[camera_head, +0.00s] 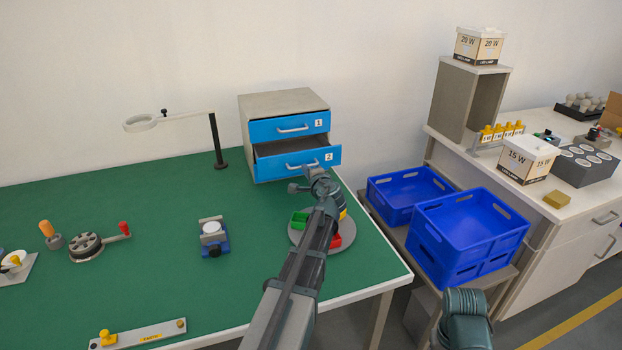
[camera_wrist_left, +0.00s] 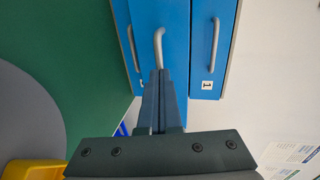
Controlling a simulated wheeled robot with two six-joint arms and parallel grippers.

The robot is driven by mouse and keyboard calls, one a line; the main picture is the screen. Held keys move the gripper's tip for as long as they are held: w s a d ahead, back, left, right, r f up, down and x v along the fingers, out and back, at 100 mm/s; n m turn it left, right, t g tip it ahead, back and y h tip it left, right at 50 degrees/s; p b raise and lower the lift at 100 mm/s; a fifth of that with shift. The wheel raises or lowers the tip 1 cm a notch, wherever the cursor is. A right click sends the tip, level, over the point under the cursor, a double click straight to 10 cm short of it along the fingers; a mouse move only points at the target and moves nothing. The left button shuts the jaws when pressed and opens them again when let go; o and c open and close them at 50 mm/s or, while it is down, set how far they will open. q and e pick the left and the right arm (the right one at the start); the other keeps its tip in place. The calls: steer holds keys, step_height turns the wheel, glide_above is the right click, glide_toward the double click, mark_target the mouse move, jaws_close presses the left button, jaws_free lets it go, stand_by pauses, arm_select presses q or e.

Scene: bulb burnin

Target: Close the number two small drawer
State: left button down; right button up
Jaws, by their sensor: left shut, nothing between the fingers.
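The number two small drawer (camera_head: 290,165) is the lower blue drawer of a small grey cabinet (camera_head: 272,103) in the head view. It stands pulled out, with its grey inside showing above the front. The number one drawer (camera_head: 280,126) above it looks shut. Drawer one, labelled 1, shows there to the right (camera_wrist_left: 207,50).
A round grey tray (camera_head: 297,236) with green and red bins lies under my left forearm. A magnifier lamp (camera_head: 218,145) stands left of the cabinet. Blue crates (camera_head: 465,225) sit beyond the table's right edge.

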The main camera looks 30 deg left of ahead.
mark_target(299, 156)
arm_select(q)
steer(key=x, duration=0.3)
steer(key=r+x, duration=0.1)
steer(key=x, duration=0.2)
steer(key=r+x, duration=0.1)
steer(key=x, duration=0.3)
steer(key=shift+w+a, duration=0.25)
steer(key=shift+w+a+r, duration=0.15)
steer(key=shift+w+a, duration=0.05)
steer(key=shift+a, duration=0.05)
arm_select(e)
steer(key=shift+d, duration=0.1)
steer(key=shift+s, duration=0.1)
arm_select(q)
steer(key=shift+s+d+r, duration=0.1)
steer(key=shift+s+d, duration=0.1)
steer(key=shift+s, duration=0.15)
steer(key=p+v, duration=0.3)
steer(key=v, duration=1)
steer(key=shift+s+d, duration=0.2)
steer(key=shift+d, duration=0.1)
arm_select(e)
steer(key=r, duration=0.1)
steer(key=d+r, duration=0.1)
steer(key=r, duration=0.1)
steer(key=shift+w+r, duration=0.1)
steer(key=shift+w, duration=0.1)
